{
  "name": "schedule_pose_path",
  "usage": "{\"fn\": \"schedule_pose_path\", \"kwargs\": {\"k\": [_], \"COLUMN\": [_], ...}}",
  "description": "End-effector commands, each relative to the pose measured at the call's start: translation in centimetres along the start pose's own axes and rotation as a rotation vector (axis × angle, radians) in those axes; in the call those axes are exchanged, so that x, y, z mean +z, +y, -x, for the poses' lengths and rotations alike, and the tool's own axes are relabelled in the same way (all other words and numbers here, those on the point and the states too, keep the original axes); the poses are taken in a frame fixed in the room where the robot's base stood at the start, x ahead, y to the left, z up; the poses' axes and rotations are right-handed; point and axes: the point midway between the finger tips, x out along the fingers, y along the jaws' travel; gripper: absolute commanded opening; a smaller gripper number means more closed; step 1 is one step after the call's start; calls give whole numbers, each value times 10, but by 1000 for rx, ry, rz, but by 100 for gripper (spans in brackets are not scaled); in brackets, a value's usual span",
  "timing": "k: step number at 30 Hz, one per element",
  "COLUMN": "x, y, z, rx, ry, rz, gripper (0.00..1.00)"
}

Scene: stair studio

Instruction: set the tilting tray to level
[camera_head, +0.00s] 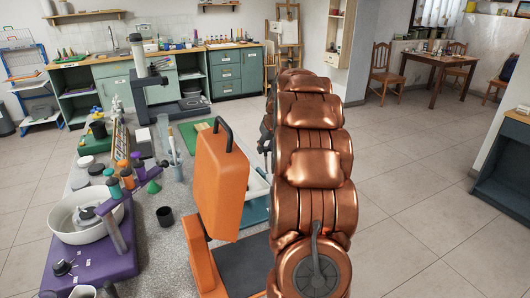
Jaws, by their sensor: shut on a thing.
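I cannot make out a tilting tray for certain. A large orange panel (221,186) with a black bar handle (222,132) on top stands upright, slightly tilted, over an orange frame (203,262) with a dark flat bed (243,263). My copper arm covers the right side of this area. Small dark grey parts beside my arm, behind the panel, look like part of my gripper (265,137). Its fingertips and whatever lies between them are hidden. A pale, slanted surface (257,184) shows between the panel and my arm; its full shape is hidden.
The grey worktop (177,201) also holds a black cup (165,216), a purple unit (92,249) with a white bowl (86,218), several bottles, and a green mat (196,133). A grey-green cabinet (225,70) stands behind. The tiled floor (405,165) at right is clear.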

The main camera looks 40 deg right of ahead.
Motion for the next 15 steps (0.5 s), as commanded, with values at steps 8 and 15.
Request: {"fn": "schedule_pose_path", "kwargs": {"k": [8,15], "x": [11,13], "y": [0,0], "z": [2,7], "rx": [1,1], "ry": [100,136], "rz": [0,0], "gripper": [0,0]}}
